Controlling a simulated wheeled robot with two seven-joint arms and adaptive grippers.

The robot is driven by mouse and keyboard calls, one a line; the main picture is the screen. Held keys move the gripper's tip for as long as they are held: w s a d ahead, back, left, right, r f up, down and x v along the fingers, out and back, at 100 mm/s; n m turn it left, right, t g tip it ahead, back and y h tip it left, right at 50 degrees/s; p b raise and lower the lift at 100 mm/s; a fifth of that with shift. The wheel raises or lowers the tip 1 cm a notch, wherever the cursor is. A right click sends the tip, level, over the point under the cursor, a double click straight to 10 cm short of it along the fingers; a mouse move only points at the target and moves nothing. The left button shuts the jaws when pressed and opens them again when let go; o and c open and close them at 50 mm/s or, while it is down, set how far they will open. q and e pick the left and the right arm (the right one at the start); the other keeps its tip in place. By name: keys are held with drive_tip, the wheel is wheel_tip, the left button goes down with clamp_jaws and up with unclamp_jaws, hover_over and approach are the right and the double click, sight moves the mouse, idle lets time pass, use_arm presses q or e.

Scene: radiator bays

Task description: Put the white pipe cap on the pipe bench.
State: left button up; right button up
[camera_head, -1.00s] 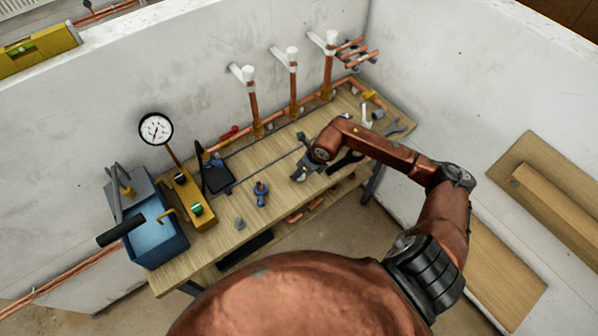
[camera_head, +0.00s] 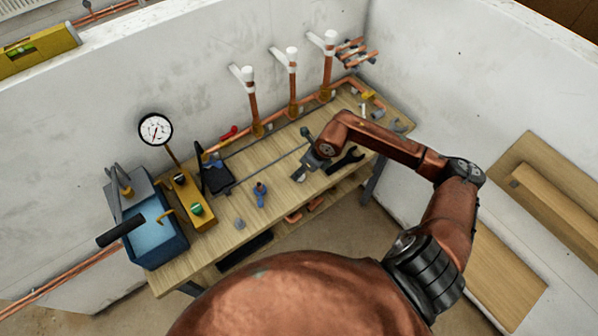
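White caps sit on top of the three upright copper pipes along the back wall: a left white pipe cap (camera_head: 249,73), a middle one (camera_head: 291,53) and a right one (camera_head: 330,37). I cannot tell which one the task means. The wooden pipe bench (camera_head: 278,182) stands below them against the wall. My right gripper (camera_head: 303,172) is low over the middle of the bench, pointing down and to the left, well apart from the caps. It is small and partly hidden by its own wrist, so its opening and anything in it are unclear. My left gripper is not in view.
A pressure gauge (camera_head: 155,129) and a blue tank (camera_head: 160,236) stand at the bench's left end. A blue valve (camera_head: 260,193), a black wrench (camera_head: 346,160) and a grey spanner (camera_head: 397,125) lie on the bench. Bare wood shows around the valve.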

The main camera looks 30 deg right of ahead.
drive_tip(key=v, duration=0.8)
drive_tip(key=shift+s+r, duration=0.15)
idle(1.0)
